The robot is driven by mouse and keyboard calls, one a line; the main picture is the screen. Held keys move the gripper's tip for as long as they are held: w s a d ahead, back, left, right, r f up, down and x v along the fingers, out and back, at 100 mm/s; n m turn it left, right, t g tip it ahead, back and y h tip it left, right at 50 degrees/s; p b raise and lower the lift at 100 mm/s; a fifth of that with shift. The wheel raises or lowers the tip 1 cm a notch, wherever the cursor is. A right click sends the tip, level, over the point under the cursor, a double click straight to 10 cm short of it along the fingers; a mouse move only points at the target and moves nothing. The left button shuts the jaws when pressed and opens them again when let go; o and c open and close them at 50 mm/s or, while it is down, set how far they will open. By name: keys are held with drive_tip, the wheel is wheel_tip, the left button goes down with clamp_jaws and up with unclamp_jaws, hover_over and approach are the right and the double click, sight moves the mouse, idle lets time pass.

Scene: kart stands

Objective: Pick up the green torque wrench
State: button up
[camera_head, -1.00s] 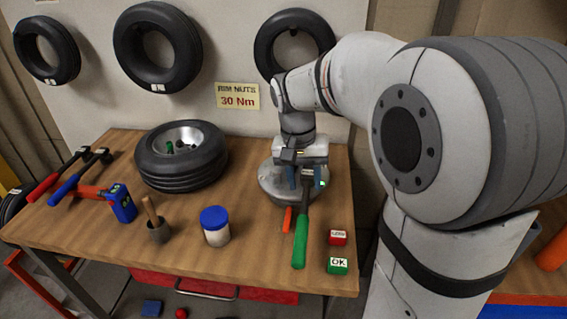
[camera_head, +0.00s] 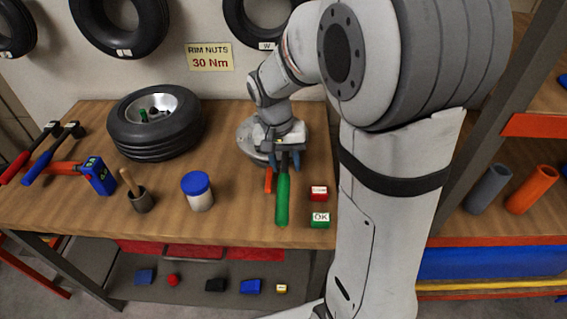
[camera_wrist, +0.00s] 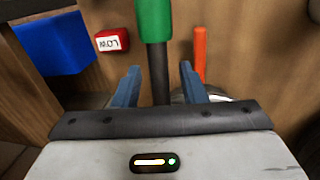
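The green torque wrench (camera_head: 283,201) lies on the wooden bench, its green handle towards the front edge. In the wrist view its green handle (camera_wrist: 154,20) is at the top and its dark shaft runs down between my fingers. My gripper (camera_head: 284,160) is over the shaft just behind the handle. In the wrist view my gripper (camera_wrist: 160,84) is open, with one blue finger on each side of the shaft and gaps visible. The wrench's head is hidden under the gripper. I cannot tell the finger height over the bench.
An orange-handled tool (camera_head: 268,180) lies close to the left of the wrench. A red block (camera_head: 319,193) and a green OK block (camera_head: 320,220) are to its right.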

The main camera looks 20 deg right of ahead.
clamp_jaws()
drive_tip(key=shift+r, duration=0.1)
idle(0.4)
